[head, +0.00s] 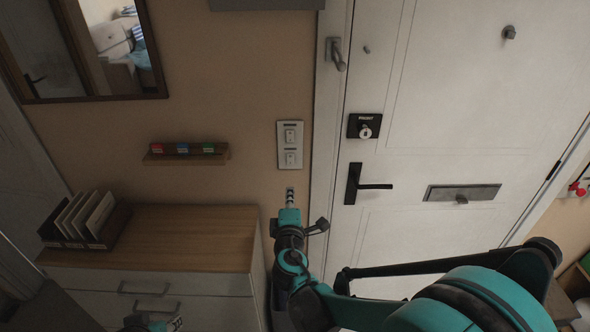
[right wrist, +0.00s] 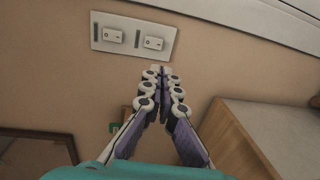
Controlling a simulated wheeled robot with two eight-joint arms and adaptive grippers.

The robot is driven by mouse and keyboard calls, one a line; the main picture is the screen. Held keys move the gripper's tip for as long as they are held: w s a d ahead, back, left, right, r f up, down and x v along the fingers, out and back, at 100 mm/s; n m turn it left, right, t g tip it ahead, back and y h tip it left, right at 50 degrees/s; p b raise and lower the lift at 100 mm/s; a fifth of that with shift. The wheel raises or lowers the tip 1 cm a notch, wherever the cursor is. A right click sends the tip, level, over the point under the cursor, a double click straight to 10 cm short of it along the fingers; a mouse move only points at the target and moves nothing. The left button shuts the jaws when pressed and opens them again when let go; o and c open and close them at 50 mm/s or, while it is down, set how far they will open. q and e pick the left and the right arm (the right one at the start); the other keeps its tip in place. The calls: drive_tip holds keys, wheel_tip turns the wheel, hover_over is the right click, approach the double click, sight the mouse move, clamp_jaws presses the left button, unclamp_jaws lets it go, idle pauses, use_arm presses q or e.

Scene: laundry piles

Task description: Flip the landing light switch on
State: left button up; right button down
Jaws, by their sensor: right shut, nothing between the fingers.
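A pale switch plate (head: 290,167) is on the beige wall just left of the white door, with an upper rocker (head: 290,135) and a lower rocker (head: 290,158). The right wrist view shows the same plate (right wrist: 98,28) with its rockers side by side. Labels and on/off positions are too small to read, so I cannot tell which is the landing light. My right gripper (head: 290,192) is shut and empty, with its fingertips just below the plate; they appear apart from it in the right wrist view (right wrist: 161,72). My left gripper (head: 160,324) shows only partly at the bottom edge.
The white door (head: 430,100) has a black handle (head: 370,186) to the right of my right gripper. A wood-topped dresser (head: 170,235) stands below left. A small wall shelf (head: 185,158) and a mirror (head: 90,101) are on the wall left of the plate.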

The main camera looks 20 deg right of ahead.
sight(291, 164)
drive_tip(key=shift+w, duration=0.15)
drive_tip(key=b+x, duration=0.3)
drive_tip(key=x, duration=1)
drive_tip(key=shift+f, duration=0.1)
drive_tip(key=shift+w+d, duration=0.15)
drive_tip(key=shift+w, duration=0.2)
drive_tip(key=shift+w+f+b, duration=0.15)
drive_tip(key=shift+w+b, duration=0.15)
drive_tip(key=shift+w, duration=0.05)
drive_tip(key=shift+d, duration=0.1)
